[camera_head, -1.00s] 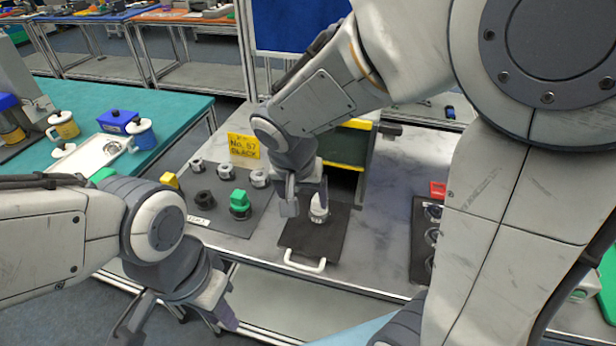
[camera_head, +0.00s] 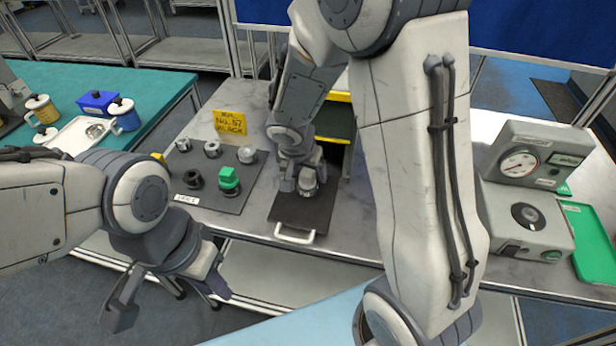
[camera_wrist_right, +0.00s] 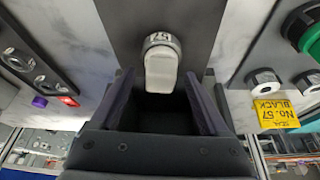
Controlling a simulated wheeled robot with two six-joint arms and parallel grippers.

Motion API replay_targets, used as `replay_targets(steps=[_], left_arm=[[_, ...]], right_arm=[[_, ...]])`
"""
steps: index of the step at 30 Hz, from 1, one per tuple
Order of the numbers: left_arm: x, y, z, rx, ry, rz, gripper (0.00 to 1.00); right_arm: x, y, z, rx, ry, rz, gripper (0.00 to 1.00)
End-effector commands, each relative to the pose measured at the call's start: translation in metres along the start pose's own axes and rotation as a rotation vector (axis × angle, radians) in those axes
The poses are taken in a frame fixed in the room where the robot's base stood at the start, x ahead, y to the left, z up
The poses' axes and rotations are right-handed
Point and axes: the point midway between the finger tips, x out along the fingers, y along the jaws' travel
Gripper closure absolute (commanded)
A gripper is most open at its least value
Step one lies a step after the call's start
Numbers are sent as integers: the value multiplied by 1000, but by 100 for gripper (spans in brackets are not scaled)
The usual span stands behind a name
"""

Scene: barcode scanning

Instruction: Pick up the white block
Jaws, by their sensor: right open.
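The white block (camera_wrist_right: 161,68), with a rounded end and a ring marked with dark characters at its base, stands on a dark board. In the head view the white block (camera_head: 308,184) is partly hidden by my right gripper (camera_head: 303,180). In the right wrist view my right gripper (camera_wrist_right: 158,82) is open, with one finger on each side of the block's near end and gaps between; I see no contact. My left gripper (camera_head: 168,298) is open and empty, low at the left, in front of the table.
The dark board (camera_head: 290,216) has a white handle (camera_head: 295,237) at its front. A grey gauge box (camera_head: 525,160) stands at the right.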

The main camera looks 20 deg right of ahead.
Motion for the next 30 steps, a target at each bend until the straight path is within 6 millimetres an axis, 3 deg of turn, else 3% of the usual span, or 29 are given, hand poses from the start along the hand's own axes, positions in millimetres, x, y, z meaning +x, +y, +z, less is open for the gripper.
replay_targets(steps=[9,15,24,30], left_arm=[[1,0,0,0,0,0,75],[1,0,0,0,0,0,75],[0,0,0,0,0,0,75],[-5,0,0,0,0,0,75]], right_arm=[[7,0,0,0,0,-1,21],[6,0,0,0,0,-1,98],[5,0,-1,1,1,-1,100],[-8,-1,-7,3,3,-2,100]])
